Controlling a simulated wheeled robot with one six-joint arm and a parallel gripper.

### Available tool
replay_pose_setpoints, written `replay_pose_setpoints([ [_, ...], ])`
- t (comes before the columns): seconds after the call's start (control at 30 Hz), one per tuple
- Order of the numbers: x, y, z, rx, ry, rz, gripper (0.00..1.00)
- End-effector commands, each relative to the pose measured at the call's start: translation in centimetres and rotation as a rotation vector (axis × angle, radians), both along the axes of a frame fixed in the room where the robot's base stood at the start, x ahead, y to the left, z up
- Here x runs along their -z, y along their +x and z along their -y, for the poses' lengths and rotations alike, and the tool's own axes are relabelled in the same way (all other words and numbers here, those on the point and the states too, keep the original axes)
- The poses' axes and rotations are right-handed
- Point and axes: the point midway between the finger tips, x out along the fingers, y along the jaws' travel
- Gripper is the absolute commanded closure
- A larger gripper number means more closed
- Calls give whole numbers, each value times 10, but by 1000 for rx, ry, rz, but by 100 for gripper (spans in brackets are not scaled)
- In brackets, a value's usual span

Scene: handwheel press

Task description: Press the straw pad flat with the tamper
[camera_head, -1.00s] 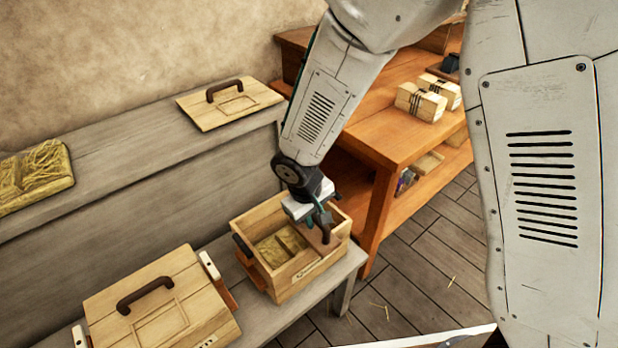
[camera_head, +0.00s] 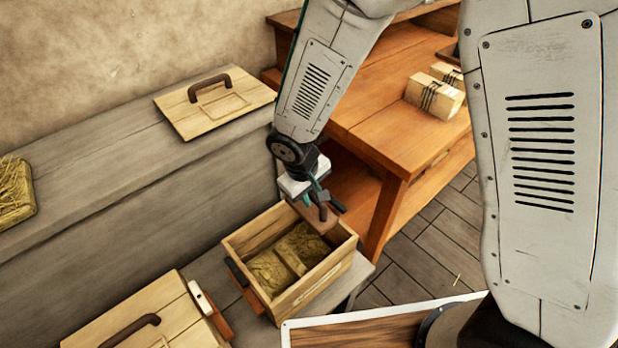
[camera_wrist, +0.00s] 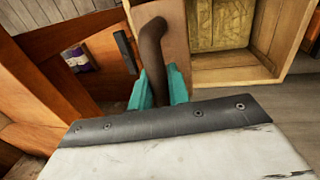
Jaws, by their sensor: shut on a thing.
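The straw pad (camera_head: 270,270) lies inside an open wooden box (camera_head: 328,279), with a narrow, lighter strip running across it. It also shows in the wrist view (camera_wrist: 223,18). My gripper (camera_head: 318,198) is above the back right part of the box, its teal fingers shut on the dark brown handle of the tamper (camera_head: 323,212). In the wrist view the handle (camera_wrist: 152,55) rises between the fingertips (camera_wrist: 158,88), with the tamper's flat wooden plate (camera_wrist: 180,65) beside it. The tamper is apart from the straw; whether it touches the box rim I cannot tell.
A handled wooden lid (camera_head: 215,103) lies on the grey bench (camera_head: 90,180), near a straw bundle (camera_head: 14,190). Another handled wooden piece (camera_head: 140,320) is left of the box. An orange wooden table (camera_head: 375,110) with tied blocks (camera_head: 434,97) stands behind right.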

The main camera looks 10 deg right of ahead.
Motion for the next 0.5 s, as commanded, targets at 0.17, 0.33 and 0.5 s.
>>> replay_pose_setpoints([
  [0.17, 8, 0, 3, 5, -2, -1, 100],
  [0.33, 26, 1, 5, 7, -3, -3, 100],
  [0.5, 46, 1, 5, 7, -3, -3, 100],
])
